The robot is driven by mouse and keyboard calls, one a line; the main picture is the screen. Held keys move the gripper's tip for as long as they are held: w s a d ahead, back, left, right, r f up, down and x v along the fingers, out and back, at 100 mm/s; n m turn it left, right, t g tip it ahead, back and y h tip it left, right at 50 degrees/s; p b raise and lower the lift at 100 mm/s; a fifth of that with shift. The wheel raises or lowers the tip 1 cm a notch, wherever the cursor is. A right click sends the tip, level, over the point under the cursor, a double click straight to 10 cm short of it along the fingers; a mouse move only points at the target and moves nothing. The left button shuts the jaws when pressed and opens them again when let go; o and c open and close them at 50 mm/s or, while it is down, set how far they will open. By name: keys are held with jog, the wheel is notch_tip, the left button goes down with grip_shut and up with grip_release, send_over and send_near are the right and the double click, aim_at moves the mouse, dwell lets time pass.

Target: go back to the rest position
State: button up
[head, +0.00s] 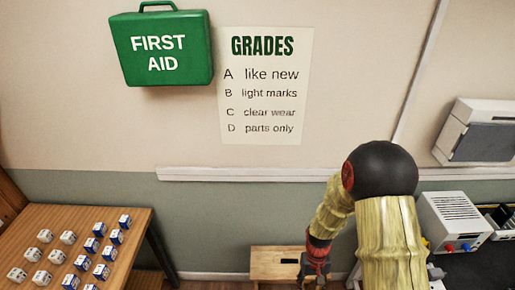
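My arm stands in the right half of the head view, with its black elbow at the top and pale yellow sleeved links hanging down. My gripper (314,277) points downward at the bottom edge, in front of a small wooden stool or bench (272,262). The fingers are small, dark and partly cut off by the frame, so I cannot see whether they are open or hold anything.
A wooden table (135,222) with several white and blue-white small boxes (101,271) is at the left. A grey device (455,222) stands on a dark surface at the right. A first aid box (160,48) and a grades poster (265,85) are on the wall.

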jog(key=s+r+t, duration=0.2)
jog(key=s+r, duration=0.2)
jog(key=r, duration=0.9)
jog(key=s+r+t, duration=0.3)
jog(key=s+r, duration=0.1)
jog(key=r, duration=1)
jog(key=s+r+t, duration=0.3)
jog(key=s+r, duration=0.1)
jog(key=r, duration=1)
jog(key=shift+r, duration=0.25)
jog(key=shift+c, duration=0.2)
